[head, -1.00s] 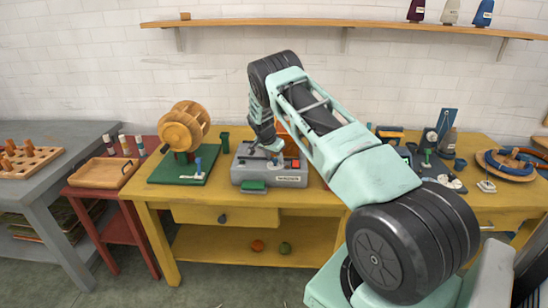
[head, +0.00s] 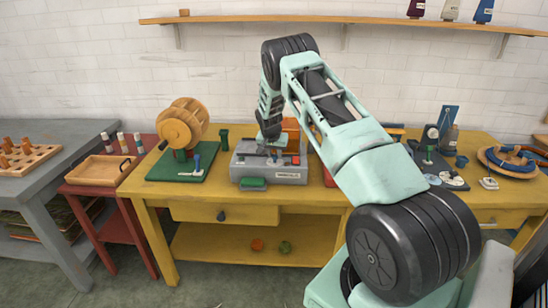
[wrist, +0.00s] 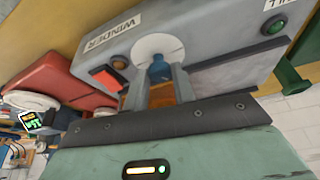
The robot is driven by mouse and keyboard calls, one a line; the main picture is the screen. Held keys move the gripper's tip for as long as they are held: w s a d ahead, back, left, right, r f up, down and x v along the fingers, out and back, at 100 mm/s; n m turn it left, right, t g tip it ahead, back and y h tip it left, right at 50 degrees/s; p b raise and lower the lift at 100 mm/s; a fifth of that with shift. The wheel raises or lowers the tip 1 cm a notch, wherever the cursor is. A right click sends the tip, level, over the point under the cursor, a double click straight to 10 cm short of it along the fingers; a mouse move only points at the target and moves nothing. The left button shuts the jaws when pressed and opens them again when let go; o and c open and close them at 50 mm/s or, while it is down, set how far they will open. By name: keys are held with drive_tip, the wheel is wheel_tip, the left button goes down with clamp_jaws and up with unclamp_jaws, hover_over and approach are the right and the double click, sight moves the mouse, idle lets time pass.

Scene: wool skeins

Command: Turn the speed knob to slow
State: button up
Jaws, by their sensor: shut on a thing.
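The grey winder box (head: 272,176) stands on the yellow bench, and its "WINDER" label shows in the wrist view (wrist: 150,35). A blue speed knob (wrist: 159,68) sits on a round white dial (wrist: 158,44) on the box's face. My gripper (wrist: 163,82) has its two fingers on either side of the knob and is shut on it. In the head view, my gripper (head: 272,146) is low over the box's top. The fingers and palm hide part of the dial, and I cannot read any speed marks or the knob's pointer.
A red switch (wrist: 107,79) and a green light (wrist: 276,24) lie either side of the dial. A wooden wheel on a green base (head: 181,176) stands left of the box. A red thing (wrist: 60,80) is close beside it.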

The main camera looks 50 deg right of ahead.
drive_tip(key=n+t, duration=0.1)
drive_tip(key=n, duration=0.1)
drive_tip(key=n+y+b, duration=0.1)
drive_tip(key=n, duration=0.2)
drive_tip(key=shift+s+d+n+t+y+b, duration=0.2)
drive_tip(key=shift+n+t+y+b, duration=0.1)
drive_tip(key=shift+t, duration=0.1)
drive_tip(key=n+y, duration=0.1)
drive_tip(key=n, duration=0.1)
drive_tip(key=n+y+b, duration=0.1)
drive_tip(key=n, duration=0.2)
drive_tip(key=shift+d+n+t, duration=0.1)
drive_tip(key=shift+n+t, duration=0.2)
drive_tip(key=o, duration=1)
drive_tip(key=b+v, duration=0.2)
drive_tip(key=v, duration=1.5)
drive_tip(key=shift+r+b, duration=0.25)
drive_tip(key=shift+b, duration=0.05)
drive_tip(key=shift+d, duration=0.1)
